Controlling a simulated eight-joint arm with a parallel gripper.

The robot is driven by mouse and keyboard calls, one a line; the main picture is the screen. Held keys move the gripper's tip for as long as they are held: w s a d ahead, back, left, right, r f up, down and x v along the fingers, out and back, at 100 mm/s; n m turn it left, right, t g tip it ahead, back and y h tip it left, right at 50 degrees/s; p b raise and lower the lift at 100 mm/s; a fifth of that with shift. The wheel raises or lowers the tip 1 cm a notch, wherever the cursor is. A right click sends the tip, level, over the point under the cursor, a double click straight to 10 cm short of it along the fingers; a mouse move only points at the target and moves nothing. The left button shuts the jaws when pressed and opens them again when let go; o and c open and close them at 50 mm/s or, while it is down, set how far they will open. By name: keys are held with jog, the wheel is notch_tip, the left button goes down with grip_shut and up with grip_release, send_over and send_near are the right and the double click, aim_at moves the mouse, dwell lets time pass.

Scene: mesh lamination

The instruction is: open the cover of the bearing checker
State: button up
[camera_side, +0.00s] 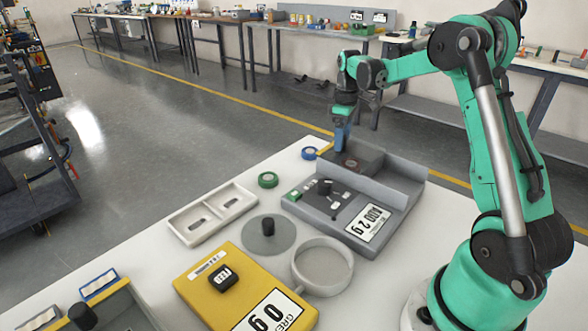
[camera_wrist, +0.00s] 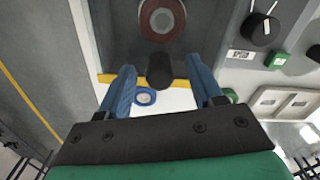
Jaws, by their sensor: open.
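The bearing checker (camera_side: 316,203) is a grey box with a knob, buttons and a display on its near side, at the right of the table. Its dark cover (camera_side: 366,157) lies flat over the far part. In the wrist view the cover (camera_wrist: 205,35) looks dark, with a reddish ring-shaped part (camera_wrist: 162,19) showing on or through it. A dark knob-like handle (camera_wrist: 159,71) stands at the cover's edge. My gripper (camera_side: 342,147) is at that edge; its blue fingers are open in the wrist view (camera_wrist: 162,75), one on each side of the handle, with gaps visible.
A blue ring (camera_side: 309,153) and a green ring (camera_side: 268,180) lie on the white table. A grey raised wall (camera_side: 400,172) flanks the cover.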

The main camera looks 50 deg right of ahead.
grip_shut()
dwell(1.4)
